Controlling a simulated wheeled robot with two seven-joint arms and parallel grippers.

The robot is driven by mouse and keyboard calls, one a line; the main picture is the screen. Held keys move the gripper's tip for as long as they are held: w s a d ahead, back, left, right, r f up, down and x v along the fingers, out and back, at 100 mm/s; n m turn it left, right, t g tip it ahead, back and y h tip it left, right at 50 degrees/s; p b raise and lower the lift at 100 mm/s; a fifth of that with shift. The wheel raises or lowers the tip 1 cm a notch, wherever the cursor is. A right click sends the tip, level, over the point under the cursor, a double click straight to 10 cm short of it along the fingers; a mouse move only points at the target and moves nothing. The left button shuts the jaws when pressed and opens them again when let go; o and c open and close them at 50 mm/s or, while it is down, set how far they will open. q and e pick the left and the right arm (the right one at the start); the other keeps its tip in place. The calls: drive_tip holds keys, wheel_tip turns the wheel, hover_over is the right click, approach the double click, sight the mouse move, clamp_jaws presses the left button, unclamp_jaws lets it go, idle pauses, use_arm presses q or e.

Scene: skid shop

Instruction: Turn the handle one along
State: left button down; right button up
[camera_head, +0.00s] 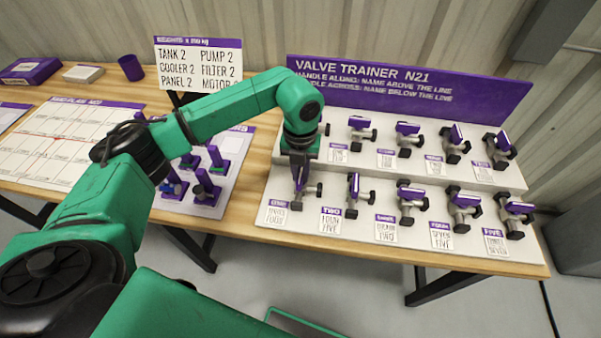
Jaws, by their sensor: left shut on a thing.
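The valve trainer (415,90) is a white two-step board with a purple sign and two rows of grey valves with purple handles. My left gripper (299,172) points down at the leftmost valve (299,201) of the front row and is shut on its handle. The gripper mostly hides that handle, and its angle is hard to tell. My right gripper is not in view.
Beside it in the front row stands valve two (353,194), with its handle close by. Behind are the back-row valves (407,138). Left on the wooden bench are a board with purple-handled parts (208,187), a text sign (198,62) and a purple cup (131,67).

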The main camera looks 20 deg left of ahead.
sight(300, 175)
use_arm(q)
drive_tip(key=shift+w+r, duration=0.1)
drive_tip(key=shift+r, duration=0.05)
drive_tip(key=c, duration=0.8)
unclamp_jaws()
drive_tip(key=shift+c, duration=0.2)
drive_tip(key=shift+r, duration=0.45)
wheel_tip(300, 175, up, 14)
drive_tip(key=b, duration=0.2)
drive_tip(key=shift+f, duration=0.2)
